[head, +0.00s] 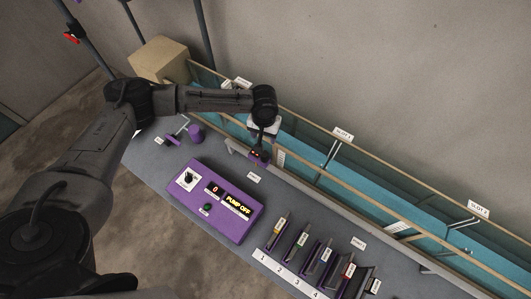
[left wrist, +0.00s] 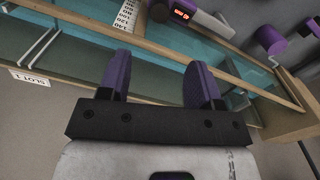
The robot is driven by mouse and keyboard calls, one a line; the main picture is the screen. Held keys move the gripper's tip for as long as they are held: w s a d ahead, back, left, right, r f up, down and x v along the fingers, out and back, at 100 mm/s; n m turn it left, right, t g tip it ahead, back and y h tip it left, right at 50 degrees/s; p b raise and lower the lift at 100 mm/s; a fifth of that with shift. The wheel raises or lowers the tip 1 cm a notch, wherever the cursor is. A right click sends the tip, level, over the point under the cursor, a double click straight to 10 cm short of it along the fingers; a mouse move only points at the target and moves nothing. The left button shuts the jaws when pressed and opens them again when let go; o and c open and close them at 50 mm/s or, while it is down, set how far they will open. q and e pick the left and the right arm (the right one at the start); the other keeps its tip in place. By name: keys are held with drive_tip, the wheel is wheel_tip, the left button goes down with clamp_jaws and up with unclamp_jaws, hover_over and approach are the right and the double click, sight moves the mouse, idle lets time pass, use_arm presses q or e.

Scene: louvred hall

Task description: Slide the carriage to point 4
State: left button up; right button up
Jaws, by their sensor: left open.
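A small purple block with a red lit display (head: 258,157) sits at the near edge of the long water channel (head: 390,215). It also shows at the top of the left wrist view (left wrist: 181,14), on a pale bar. It may be part of the carriage; my arm hides much around it in the head view. My left gripper (head: 263,132) is over the channel, just behind this block. In the left wrist view its two purple fingers (left wrist: 158,72) are apart with nothing between them. I cannot make out a mark for point 4. My right gripper is out of view.
A purple control box (head: 213,202) reading "PUMP OFF" stands on the grey bench. Several slim plates (head: 301,239) stand behind a numbered strip (head: 288,273). White slot signs (head: 343,134) stand along the far rail. A cardboard-coloured box (head: 160,60) is at the channel's left end.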

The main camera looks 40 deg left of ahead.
sight(265, 153)
use_arm(q)
wheel_tip(265, 153, down, 14)
drive_tip(key=shift+r+p, duration=0.2)
drive_tip(key=shift+p, duration=0.1)
idle(0.4)
clamp_jaws()
idle(0.4)
